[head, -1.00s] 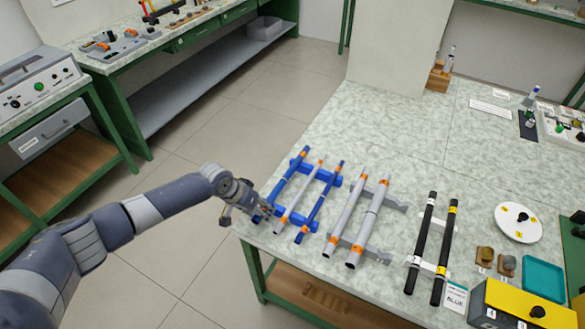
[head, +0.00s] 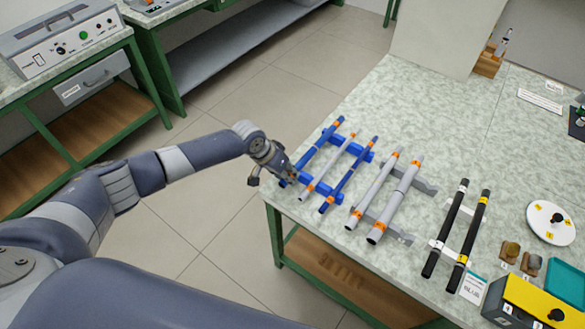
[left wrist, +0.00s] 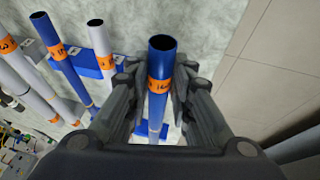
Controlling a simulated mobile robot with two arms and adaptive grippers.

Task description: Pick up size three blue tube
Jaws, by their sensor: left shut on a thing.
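The leftmost blue tube (head: 319,146) has orange bands and lies on a blue rack (head: 367,155) at the table's left edge. My left gripper (head: 287,179) is at its near end. In the left wrist view, the fingers (left wrist: 160,82) are shut on this tube (left wrist: 161,52) from both sides, around its orange label, whose marking is too small to read surely. A thin grey tube (head: 330,165) and a second blue tube (head: 352,177) lie beside it on the same rack. My right gripper is not in view.
Two grey tubes (head: 399,196) on a grey rack and two black tubes (head: 446,228) lie further right. A yellow-topped box (head: 540,298) and white disc (head: 550,222) are at the right.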

